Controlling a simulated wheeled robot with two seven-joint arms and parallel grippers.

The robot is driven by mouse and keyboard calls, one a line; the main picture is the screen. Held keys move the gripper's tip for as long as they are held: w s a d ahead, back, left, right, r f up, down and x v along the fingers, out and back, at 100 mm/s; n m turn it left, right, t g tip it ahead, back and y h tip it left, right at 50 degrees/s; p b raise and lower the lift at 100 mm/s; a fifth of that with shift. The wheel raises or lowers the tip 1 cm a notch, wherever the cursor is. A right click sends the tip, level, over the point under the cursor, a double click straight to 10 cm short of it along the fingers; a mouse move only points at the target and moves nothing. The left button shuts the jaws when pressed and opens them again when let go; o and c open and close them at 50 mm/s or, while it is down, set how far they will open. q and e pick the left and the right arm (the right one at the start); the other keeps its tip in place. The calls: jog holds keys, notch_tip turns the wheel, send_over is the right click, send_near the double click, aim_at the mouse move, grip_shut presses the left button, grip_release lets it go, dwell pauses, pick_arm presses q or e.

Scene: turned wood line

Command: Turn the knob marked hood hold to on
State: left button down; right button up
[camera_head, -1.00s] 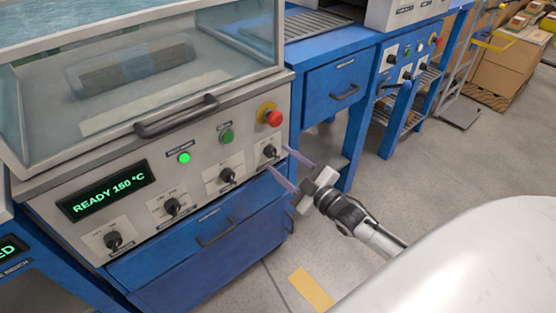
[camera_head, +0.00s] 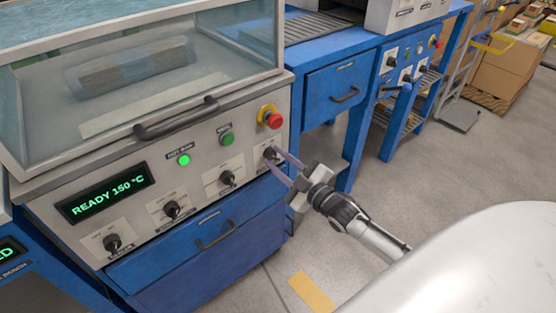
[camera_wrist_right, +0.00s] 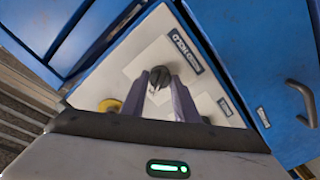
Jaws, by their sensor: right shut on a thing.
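The hood hold knob (camera_head: 269,154) is a dark knob on a pale plate at the right end of the grey control panel (camera_head: 195,195). In the right wrist view the knob (camera_wrist_right: 159,77) sits between the two fingers, beside a dark label that reads HOOD HOLD. My right gripper (camera_head: 273,159) reaches in from the right and is shut on this knob; its fingers (camera_wrist_right: 160,88) stand on either side of it. The fingers partly cover the knob and its plate, and I cannot read the pointer's setting. My left gripper is not in view.
Other dark knobs (camera_head: 227,178) sit along the panel to the left. A red stop button (camera_head: 270,117) on a yellow base is just above, and green buttons (camera_head: 227,139) are nearby. A display (camera_head: 107,192) reads READY 150 °C. Blue drawers (camera_head: 213,232) lie below.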

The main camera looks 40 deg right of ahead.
jog(key=m+p, duration=0.1)
jog(key=m, duration=0.1)
jog(key=shift+r+m, duration=0.15)
jog(key=shift+m, duration=0.25)
jog(key=m+p, duration=0.1)
jog(key=m, duration=0.1)
jog(key=shift+m, duration=0.4)
jog(key=m, duration=0.2)
jog(key=shift+m+p, duration=0.3)
jog(key=shift+p, duration=0.1)
jog(key=m, duration=0.2)
jog(key=shift+m, duration=0.9)
